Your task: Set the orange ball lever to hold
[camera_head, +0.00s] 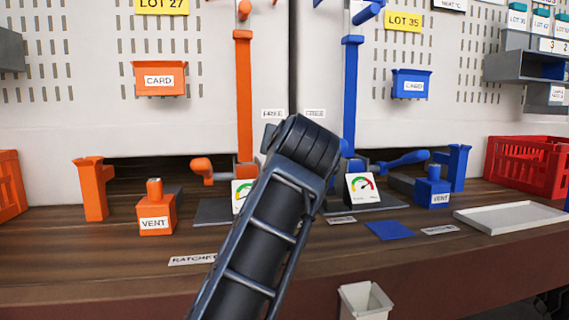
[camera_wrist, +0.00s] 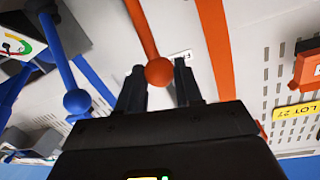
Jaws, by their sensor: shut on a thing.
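The orange ball lever (camera_wrist: 159,71) shows in the wrist view as an orange rod ending in a round ball. The ball sits between the two fingers of my gripper (camera_wrist: 160,88), which is shut on it. A small white label (camera_wrist: 180,55) is just beside the rod; its text is too small to read there. In the head view my arm hides the gripper and the ball lever. A FREE label (camera_head: 274,114) shows left of my arm's end, and a second one (camera_head: 315,114) shows right of it.
The orange column (camera_head: 244,95) and blue column (camera_head: 350,95) stand close on either side. A blue ball lever (camera_wrist: 77,101) is near my gripper in the wrist view. The orange vent block (camera_head: 157,212), blue vent block (camera_head: 433,190) and white tray (camera_head: 510,214) stand on the bench.

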